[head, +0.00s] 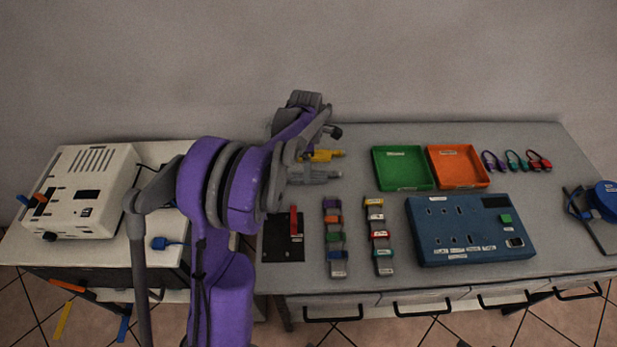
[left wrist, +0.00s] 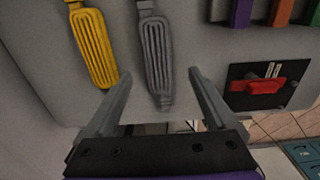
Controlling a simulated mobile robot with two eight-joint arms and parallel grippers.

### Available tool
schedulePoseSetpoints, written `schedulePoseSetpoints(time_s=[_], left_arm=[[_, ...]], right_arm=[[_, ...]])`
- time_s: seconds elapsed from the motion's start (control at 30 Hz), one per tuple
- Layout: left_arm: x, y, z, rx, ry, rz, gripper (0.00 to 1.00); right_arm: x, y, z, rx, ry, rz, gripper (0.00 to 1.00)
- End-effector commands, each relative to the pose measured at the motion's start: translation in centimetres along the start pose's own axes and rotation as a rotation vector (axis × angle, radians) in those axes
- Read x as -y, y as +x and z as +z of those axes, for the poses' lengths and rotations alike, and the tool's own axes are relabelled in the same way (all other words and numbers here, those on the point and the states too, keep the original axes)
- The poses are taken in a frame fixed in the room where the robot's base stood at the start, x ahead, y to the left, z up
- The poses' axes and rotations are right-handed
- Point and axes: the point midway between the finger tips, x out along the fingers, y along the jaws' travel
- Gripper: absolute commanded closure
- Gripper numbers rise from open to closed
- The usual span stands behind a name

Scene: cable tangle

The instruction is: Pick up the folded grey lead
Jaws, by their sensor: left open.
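The folded grey lead (left wrist: 157,50) lies on the grey bench in the left wrist view, a ribbed bundle pointing at my gripper. It also shows in the head view (head: 322,174), just right of my left wrist, partly hidden by my arm. My left gripper (left wrist: 152,78) is open and empty. Its two fingers stand apart on either side of the near end of the grey lead in the picture; I cannot tell the height above it. In the head view its fingers are mostly hidden by my wrist. My right gripper is not in view.
A yellow folded lead (left wrist: 93,45) lies beside the grey one. A black panel with a red lever (head: 284,238) and rows of coloured blocks (head: 334,237) lie nearer the front. Green (head: 403,187) and orange (head: 458,185) trays and a blue socket box (head: 470,252) stand to the right.

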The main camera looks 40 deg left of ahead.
Motion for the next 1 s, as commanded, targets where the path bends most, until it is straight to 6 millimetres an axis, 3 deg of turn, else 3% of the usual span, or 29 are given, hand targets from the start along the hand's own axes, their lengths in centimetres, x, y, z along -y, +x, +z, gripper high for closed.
schedulePoseSetpoints(time_s=[0.3, 0.57, 1.0], left_arm=[[-0.4, 4.1, -0.5, 0.000, 0.001, 0.000, 0.10], [-0.4, 4.3, -0.5, 0.000, 0.001, 0.000, 0.10], [-0.4, 4.3, -0.5, 0.000, 0.001, 0.001, 0.89]], right_arm=[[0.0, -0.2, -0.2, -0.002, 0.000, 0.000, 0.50], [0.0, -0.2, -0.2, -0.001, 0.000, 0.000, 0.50], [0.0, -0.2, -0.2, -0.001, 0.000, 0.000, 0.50]])
